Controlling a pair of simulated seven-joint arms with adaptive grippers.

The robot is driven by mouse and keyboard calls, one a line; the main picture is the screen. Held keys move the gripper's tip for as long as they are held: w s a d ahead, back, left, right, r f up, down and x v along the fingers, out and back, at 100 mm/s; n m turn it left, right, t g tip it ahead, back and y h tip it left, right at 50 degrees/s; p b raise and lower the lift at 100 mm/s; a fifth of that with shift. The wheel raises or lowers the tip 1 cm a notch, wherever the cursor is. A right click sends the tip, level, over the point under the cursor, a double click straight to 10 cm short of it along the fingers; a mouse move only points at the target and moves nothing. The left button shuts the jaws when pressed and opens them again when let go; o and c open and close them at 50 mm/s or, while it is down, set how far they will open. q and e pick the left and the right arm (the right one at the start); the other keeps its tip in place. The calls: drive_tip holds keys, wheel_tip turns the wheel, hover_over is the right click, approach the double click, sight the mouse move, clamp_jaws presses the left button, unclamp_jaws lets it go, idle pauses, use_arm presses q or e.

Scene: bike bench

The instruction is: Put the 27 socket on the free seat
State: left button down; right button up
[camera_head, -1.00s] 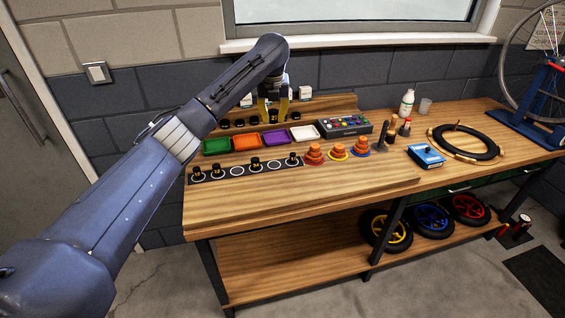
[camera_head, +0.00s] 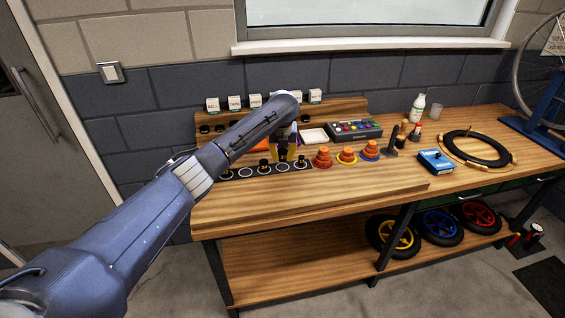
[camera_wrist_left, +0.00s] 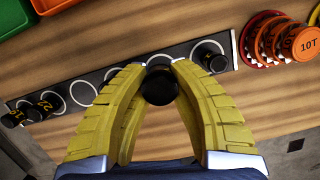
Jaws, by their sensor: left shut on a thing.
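My left gripper (camera_head: 284,157) is shut on a black socket (camera_wrist_left: 160,86), whose number cannot be read now. It is over the dark socket strip (camera_head: 246,172) on the bench, at a ring left of the last socket on the right. In the left wrist view the socket is between the yellow fingers (camera_wrist_left: 160,75), with part of a white ring (camera_wrist_left: 158,59) just behind it. I cannot tell whether its base touches the strip. A neighbouring socket (camera_wrist_left: 211,55) stands to the right. Two sockets (camera_wrist_left: 45,103) stand at the strip's left, with an empty ring (camera_wrist_left: 82,93) beside them. My right gripper is not in view.
Stacked orange parts (camera_head: 322,157) stand right of the strip. A white tray (camera_head: 314,135) and a control box (camera_head: 354,130) lie behind. A blue box (camera_head: 435,161) and a black tyre ring (camera_head: 478,148) are farther right. The bench front (camera_head: 300,205) is clear.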

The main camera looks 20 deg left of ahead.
sight(283, 167)
use_arm(q)
drive_tip(key=shift+f, duration=1.65)
drive_tip(key=shift+f, duration=0.15)
drive_tip(key=c, duration=1.2)
unclamp_jaws()
drive_tip(key=v, duration=1.2)
